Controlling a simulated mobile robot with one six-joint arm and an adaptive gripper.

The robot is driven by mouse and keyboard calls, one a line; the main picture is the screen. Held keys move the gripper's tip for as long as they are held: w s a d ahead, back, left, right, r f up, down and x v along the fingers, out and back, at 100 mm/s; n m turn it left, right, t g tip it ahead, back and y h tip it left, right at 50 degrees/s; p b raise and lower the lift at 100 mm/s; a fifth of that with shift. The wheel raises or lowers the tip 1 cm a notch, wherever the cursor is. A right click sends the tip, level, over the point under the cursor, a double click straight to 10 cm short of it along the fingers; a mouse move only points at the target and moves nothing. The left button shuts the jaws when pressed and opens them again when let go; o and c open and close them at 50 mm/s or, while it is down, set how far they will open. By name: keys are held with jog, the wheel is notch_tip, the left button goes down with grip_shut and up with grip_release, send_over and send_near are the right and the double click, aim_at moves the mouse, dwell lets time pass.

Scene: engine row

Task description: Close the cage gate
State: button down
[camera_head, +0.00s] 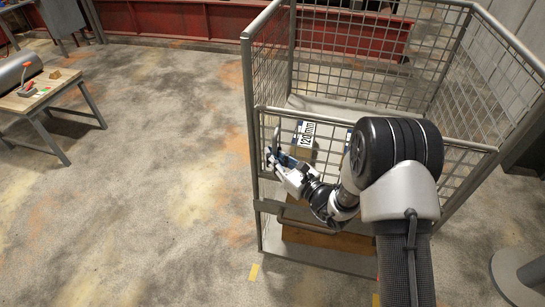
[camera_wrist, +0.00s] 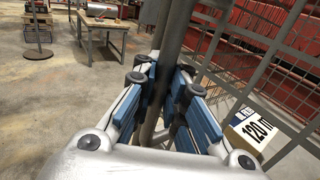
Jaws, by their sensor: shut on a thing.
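The cage gate (camera_head: 465,160) is a grey mesh panel across the front of the wire cage (camera_head: 247,75). It stands upright, with its left end at the cage's front left post; I cannot tell if a small gap or latch is there. My gripper (camera_head: 275,157) is at the gate's left end, shut on an upright grey bar, the gate handle (camera_head: 276,140). In the wrist view the blue finger pads (camera_wrist: 165,105) lie on both sides of the grey bar (camera_wrist: 150,117). My arm hides the middle of the gate.
A box labelled 120 mm (camera_head: 306,134) is inside the cage, behind the mesh. A wooden table (camera_head: 40,96) with tools stands at the left. A grey round post base (camera_head: 512,276) is at the lower right. The floor left of the cage is clear.

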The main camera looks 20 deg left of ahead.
jog(key=shift+w+d+f, duration=0.15)
jog(key=shift+d+f, duration=0.05)
jog(key=shift+d, duration=0.05)
jog(key=c, duration=1.8)
grip_release()
jog(key=shift+d, duration=0.15)
jog(key=shift+c, duration=0.2)
jog(key=shift+o, duration=1)
jog(key=shift+r, duration=0.15)
jog(key=v, duration=1.1)
jog(key=shift+s+d, duration=0.2)
jog(key=shift+d, duration=0.1)
